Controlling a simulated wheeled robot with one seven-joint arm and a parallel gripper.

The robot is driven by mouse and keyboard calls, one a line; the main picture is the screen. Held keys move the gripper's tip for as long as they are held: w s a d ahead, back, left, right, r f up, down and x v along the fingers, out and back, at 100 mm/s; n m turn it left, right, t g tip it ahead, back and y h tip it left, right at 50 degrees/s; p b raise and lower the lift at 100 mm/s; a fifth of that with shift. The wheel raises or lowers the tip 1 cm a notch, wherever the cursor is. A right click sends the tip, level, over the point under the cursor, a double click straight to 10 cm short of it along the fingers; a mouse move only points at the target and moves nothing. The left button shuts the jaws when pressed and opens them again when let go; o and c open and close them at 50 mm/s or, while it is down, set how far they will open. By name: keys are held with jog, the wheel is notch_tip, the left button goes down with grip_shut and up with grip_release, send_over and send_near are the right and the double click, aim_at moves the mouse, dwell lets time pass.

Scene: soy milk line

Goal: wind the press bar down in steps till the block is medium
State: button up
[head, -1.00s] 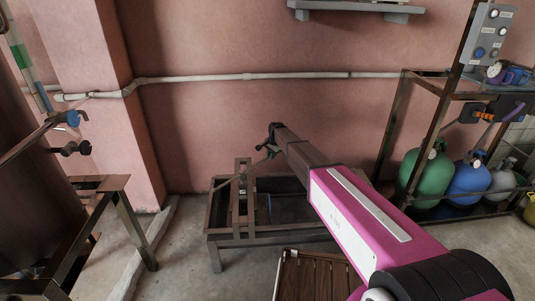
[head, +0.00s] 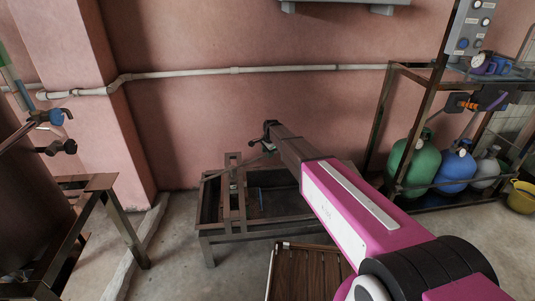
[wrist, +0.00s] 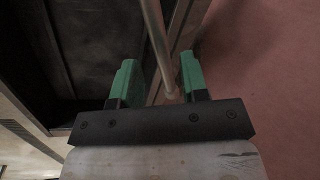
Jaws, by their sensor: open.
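The press frame (head: 232,200) stands upright in a dark metal trough table (head: 262,233) near the wall. My gripper (head: 266,136) is above and slightly right of the frame's top in the head view. In the wrist view my gripper (wrist: 158,64) has two green fingers spread apart. A thin metal bar (wrist: 154,38), which looks like the press bar, runs between the fingers, and they do not appear closed on it. The block cannot be made out in either view.
A brown slatted wooden piece (head: 302,270) is in front of the trough. A rack with green (head: 410,168) and blue (head: 456,171) cylinders stands at right. A metal stand (head: 125,225) is at left. A pipe (head: 200,72) runs along the wall.

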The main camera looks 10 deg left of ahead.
notch_tip(320, 180, up, 10)
jog(key=s+d, duration=0.1)
jog(key=shift+s+d+r, duration=0.15)
jog(key=shift+s, duration=0.15)
jog(key=shift+d, duration=0.1)
